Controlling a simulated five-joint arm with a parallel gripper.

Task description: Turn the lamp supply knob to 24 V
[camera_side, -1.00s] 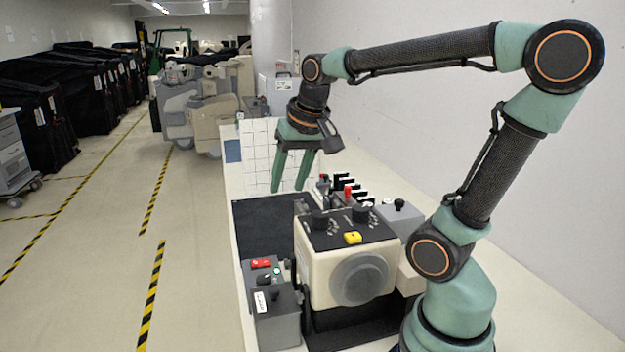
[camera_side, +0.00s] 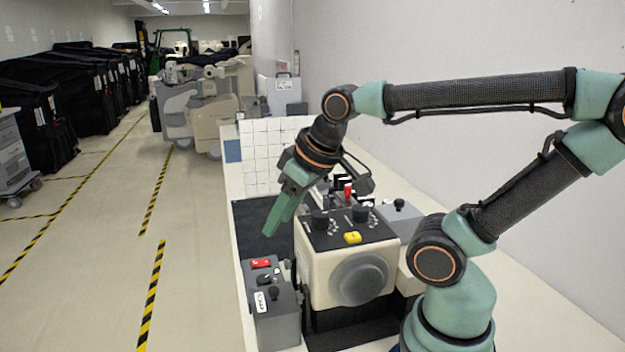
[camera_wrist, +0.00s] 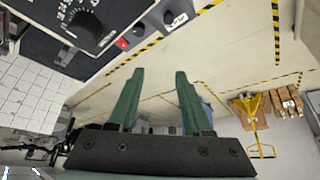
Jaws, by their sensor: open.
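A cream box (camera_side: 350,265) has a dark top panel with two black knobs, a left one (camera_side: 320,219) and a right one (camera_side: 361,213). I cannot tell from lettering which is the lamp supply. In the wrist view one dark dial knob (camera_wrist: 86,28) with a white numbered scale lies at the upper left; its setting is too small to read. My gripper (camera_side: 276,228) is open and empty, tilted down to the left, beside and a little left of the box top. In the wrist view its green fingers (camera_wrist: 160,74) stand apart with nothing between them.
A grey control box (camera_side: 276,315) with a red button (camera_side: 261,263) stands at the front left. A black mat (camera_side: 255,215) lies behind. A grey box with a black-topped stick (camera_side: 399,207) stands at the right.

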